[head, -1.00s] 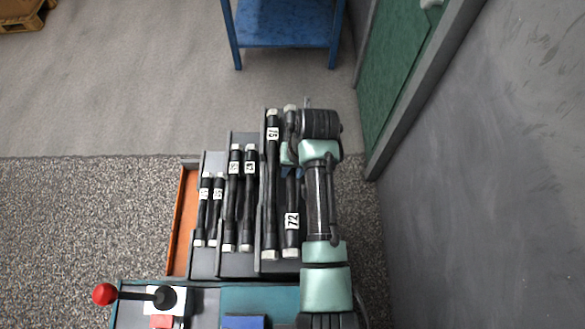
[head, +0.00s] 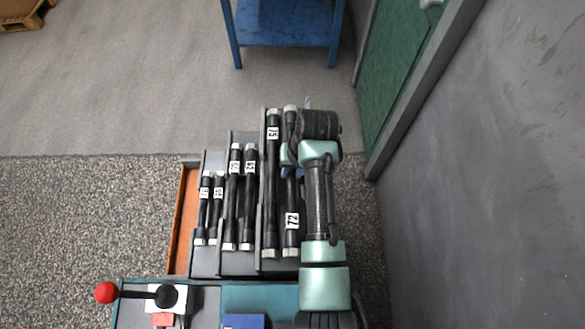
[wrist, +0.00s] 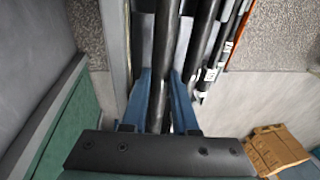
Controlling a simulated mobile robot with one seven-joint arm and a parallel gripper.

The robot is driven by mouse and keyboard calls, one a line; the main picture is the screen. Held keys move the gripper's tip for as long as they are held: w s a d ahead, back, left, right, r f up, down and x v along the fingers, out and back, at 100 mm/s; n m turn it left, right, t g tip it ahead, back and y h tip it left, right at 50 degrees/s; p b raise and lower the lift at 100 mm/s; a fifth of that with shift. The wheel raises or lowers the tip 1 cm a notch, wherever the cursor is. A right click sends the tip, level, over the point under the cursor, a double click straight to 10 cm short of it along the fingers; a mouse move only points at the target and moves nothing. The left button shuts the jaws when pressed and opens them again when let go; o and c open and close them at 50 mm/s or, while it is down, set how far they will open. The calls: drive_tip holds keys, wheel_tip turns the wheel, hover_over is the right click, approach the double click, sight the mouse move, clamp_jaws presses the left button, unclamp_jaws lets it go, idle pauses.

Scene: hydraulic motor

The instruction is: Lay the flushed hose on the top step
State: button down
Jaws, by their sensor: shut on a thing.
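A black hose labelled 72 (head: 291,240) with pale end fittings lies along the top step (head: 264,190) of the stepped rack, right of and parallel to a hose labelled 75 (head: 271,185). My gripper (head: 291,172) is over its middle, partly hidden by my arm. In the wrist view, my gripper's blue fingers (wrist: 161,73) are shut on the hose (wrist: 163,40), one on each side. Whether the hose touches the step under it cannot be told from these views.
Lower steps to the left hold pairs of shorter hoses (head: 249,200) (head: 217,205). An orange strip (head: 181,220) edges the rack. A red-knobbed lever (head: 106,292) stands at the front left. A blue table (head: 285,25) is behind, and a grey wall (head: 490,180) rises at right.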

drive_tip(key=shift+f+b, duration=0.35)
drive_tip(key=shift+f, duration=0.25)
drive_tip(key=c, duration=0.6)
unclamp_jaws()
drive_tip(key=shift+d, duration=0.1)
drive_tip(key=shift+r, duration=0.35)
drive_tip(key=v, duration=1.2)
drive_tip(key=shift+a+r, duration=0.2)
drive_tip(key=shift+a, duration=0.05)
